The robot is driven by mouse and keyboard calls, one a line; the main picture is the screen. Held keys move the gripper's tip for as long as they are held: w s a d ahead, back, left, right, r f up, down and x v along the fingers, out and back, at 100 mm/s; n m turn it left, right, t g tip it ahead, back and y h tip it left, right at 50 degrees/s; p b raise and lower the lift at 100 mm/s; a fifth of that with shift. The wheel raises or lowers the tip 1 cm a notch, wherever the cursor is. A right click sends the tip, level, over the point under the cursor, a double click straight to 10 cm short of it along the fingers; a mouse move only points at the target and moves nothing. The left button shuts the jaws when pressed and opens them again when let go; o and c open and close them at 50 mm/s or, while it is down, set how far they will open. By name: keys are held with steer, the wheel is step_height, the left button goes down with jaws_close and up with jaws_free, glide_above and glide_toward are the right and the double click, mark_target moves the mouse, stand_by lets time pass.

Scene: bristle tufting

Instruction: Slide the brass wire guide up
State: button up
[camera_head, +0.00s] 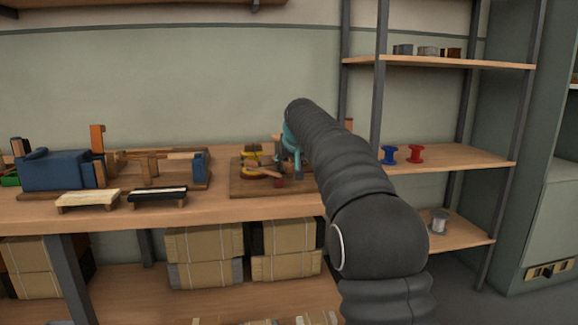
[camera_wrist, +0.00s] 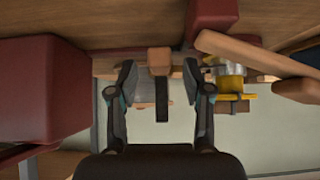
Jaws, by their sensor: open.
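In the wrist view my gripper (camera_wrist: 159,82) is open, its two dark fingers spread apart. A dark upright bar with a wooden block (camera_wrist: 159,57) at its top shows in the gap between them; I cannot tell whether anything touches. A yellow, brass-like piece (camera_wrist: 230,82) is just right of the right finger, beside a grey metal cylinder. It may be the brass wire guide, but I cannot be sure. In the head view my gripper is mostly hidden behind my arm, over a wooden board (camera_head: 240,186) with yellow and red parts on it.
A dark red block (camera_wrist: 40,90) fills the left of the wrist view, and a wooden bar (camera_wrist: 240,52) slants across the upper right. In the head view, two brushes (camera_head: 88,199) (camera_head: 158,194) lie on the bench. Blue (camera_head: 389,154) and red (camera_head: 415,153) spools stand on the right shelf.

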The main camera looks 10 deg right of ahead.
steer(key=shift+w+f, duration=0.45)
steer(key=shift+w, duration=0.05)
jaws_close()
step_height(320, 180, up, 4)
steer(key=p, duration=0.3)
steer(key=shift+f+p, duration=0.25)
steer(key=shift+p, duration=0.05)
jaws_free()
steer(key=shift+f, duration=0.1)
